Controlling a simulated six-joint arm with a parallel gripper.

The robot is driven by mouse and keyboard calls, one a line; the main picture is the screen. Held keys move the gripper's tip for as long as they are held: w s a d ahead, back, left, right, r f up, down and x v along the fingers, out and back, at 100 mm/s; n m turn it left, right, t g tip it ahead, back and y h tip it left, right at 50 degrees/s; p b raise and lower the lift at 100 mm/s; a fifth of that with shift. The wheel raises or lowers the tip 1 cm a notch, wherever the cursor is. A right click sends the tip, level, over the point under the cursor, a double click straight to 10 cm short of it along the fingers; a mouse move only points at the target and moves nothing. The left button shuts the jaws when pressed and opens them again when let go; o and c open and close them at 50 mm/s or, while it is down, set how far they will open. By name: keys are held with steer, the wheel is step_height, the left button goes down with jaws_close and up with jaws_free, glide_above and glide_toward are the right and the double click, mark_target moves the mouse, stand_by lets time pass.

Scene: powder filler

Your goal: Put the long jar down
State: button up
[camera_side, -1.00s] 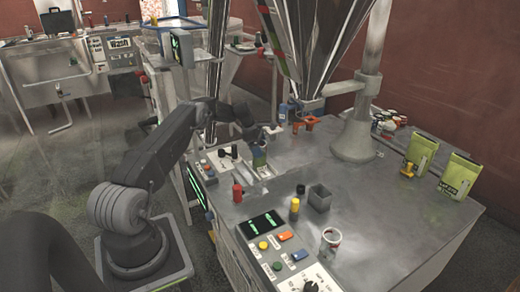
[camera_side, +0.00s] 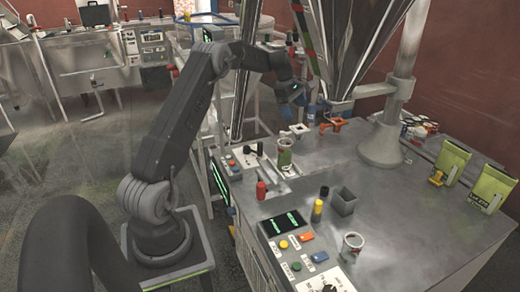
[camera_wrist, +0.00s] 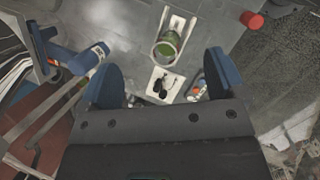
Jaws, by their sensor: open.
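A tall jar with green contents (camera_side: 285,152), which I take for the long jar, stands upright on the small plate at the back left of the metal table. It also shows from above in the wrist view (camera_wrist: 168,45), on a pale rectangular plate. My gripper (camera_side: 300,95) is raised above and behind the jar, apart from it. In the wrist view its two blue fingers (camera_wrist: 165,75) are spread wide with nothing held between them.
A control box (camera_side: 243,162) stands left of the jar, and a red cylinder (camera_side: 261,190) in front.

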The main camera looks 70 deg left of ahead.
steer(key=s+d+r+m, duration=0.3)
steer(key=d+r+m, duration=0.15)
steer(key=d, duration=0.25)
steer(key=s+d+r+m+y, duration=0.1)
steer(key=s+d+r+m, duration=0.15)
steer(key=d+r, duration=0.4)
steer(key=s+d+r+m, duration=0.2)
steer(key=d+r+m, duration=0.15)
steer(key=d, duration=0.45)
steer(key=s+d+f+m+t, duration=0.1)
steer(key=s+d+m, duration=0.5)
steer(key=s, duration=0.5)
steer(key=s+d+f+m+t+y, duration=0.1)
steer(key=s+d+f+m, duration=0.1)
steer(key=s+d+m, duration=0.5)
steer(key=s+d, duration=0.2)
steer(key=s, duration=0.2)
steer(key=shift+f, duration=0.25)
